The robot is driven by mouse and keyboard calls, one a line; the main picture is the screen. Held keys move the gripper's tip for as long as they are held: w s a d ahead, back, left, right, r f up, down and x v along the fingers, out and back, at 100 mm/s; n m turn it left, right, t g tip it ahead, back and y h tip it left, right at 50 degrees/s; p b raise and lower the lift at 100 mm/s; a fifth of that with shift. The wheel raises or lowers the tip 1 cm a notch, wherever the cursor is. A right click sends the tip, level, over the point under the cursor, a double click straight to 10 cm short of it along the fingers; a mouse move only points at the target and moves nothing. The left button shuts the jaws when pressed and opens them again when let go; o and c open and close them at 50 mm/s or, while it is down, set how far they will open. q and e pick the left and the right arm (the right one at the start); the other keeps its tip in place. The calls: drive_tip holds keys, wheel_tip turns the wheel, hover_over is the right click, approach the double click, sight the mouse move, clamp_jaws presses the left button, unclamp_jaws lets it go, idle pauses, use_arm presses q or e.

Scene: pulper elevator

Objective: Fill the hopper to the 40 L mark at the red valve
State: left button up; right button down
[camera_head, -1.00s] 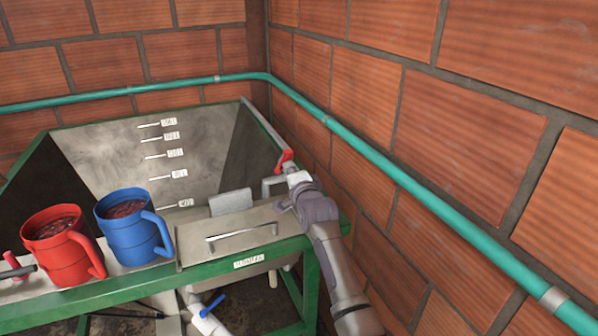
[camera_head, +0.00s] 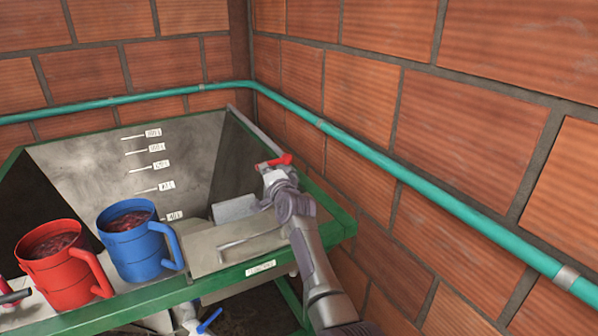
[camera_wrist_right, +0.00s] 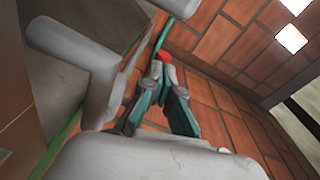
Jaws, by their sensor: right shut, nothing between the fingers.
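The hopper (camera_head: 95,150) is a grey metal bin with a green rim and several level marks on its back wall. The mark labels are too blurred to read surely, and the lowest (camera_head: 172,216) is just above the counter. I see no water surface; the bottom is hidden. The red valve (camera_head: 275,162) sits on the grey pipe along the hopper's right edge. My right gripper (camera_head: 274,176) is shut and empty, with its fingertips close to the red handle; contact is unclear. In the wrist view the red handle (camera_wrist_right: 163,56) shows just beyond the fingertips (camera_wrist_right: 164,75).
A red jug (camera_head: 60,270) and a blue jug (camera_head: 135,245), both with dark red contents, stand on the front ledge. A metal lid with a handle (camera_head: 215,250) lies beside them. A blue-handled valve (camera_head: 209,321) is below. A brick wall with a green pipe (camera_head: 400,179) bounds the right.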

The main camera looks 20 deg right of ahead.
drive_tip(key=shift+w+a, duration=0.2)
drive_tip(key=shift+a, duration=0.1)
idle(0.4)
drive_tip(key=shift+s+d, duration=0.1)
drive_tip(key=shift+s, duration=0.05)
